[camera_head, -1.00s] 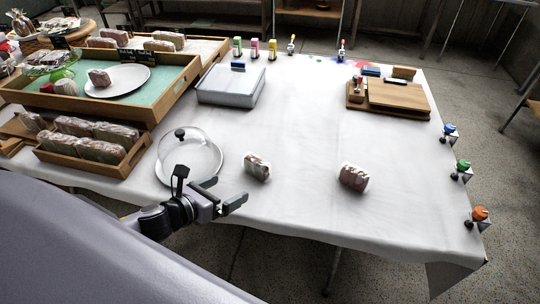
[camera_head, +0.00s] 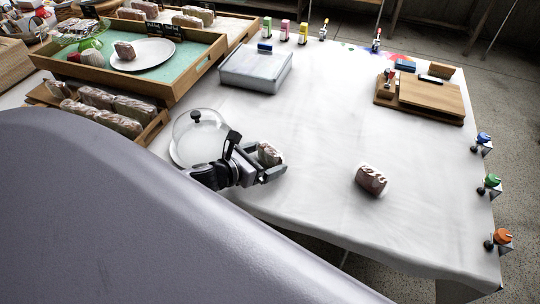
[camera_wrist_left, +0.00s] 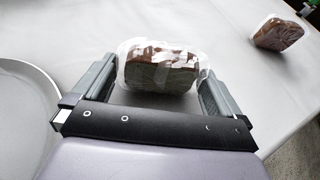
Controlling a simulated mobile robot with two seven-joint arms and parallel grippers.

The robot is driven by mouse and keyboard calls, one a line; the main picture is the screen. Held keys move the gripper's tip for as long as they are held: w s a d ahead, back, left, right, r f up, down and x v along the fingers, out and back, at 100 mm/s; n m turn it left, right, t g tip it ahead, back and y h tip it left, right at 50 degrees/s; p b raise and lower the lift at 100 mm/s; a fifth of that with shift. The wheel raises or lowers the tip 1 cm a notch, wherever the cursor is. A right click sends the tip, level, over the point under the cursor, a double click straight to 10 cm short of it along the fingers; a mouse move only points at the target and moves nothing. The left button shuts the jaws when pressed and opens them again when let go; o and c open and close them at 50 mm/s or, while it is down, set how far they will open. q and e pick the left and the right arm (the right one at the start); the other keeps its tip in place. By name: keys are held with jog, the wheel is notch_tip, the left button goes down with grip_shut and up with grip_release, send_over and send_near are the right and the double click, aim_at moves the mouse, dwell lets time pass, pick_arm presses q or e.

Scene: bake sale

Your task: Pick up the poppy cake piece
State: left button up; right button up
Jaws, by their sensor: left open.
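A wrapped cake piece (camera_head: 268,154), brown with a pale top in clear wrap, lies on the white table. In the left wrist view this wrapped piece (camera_wrist_left: 160,68) sits between the two jaws. My left gripper (camera_head: 272,162) is open around it, one finger on each side; I cannot tell whether either finger touches it. A second wrapped piece (camera_head: 371,180) lies apart to the right and also shows at the upper right of the left wrist view (camera_wrist_left: 278,34). I cannot read which piece is poppy. My right gripper is out of view.
A glass dome on a plate (camera_head: 196,136) stands just left of the gripper. A grey box (camera_head: 256,70) is behind. Wooden trays (camera_head: 190,80) with more wrapped cakes are at the left, a wooden board (camera_head: 432,100) at the back right. The table's middle is clear.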

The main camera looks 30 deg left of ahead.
pick_arm(q)
jog(key=shift+x, duration=1.05)
jog(key=shift+c, duration=0.3)
jog(key=c, duration=0.3)
jog(key=shift+c, duration=0.2)
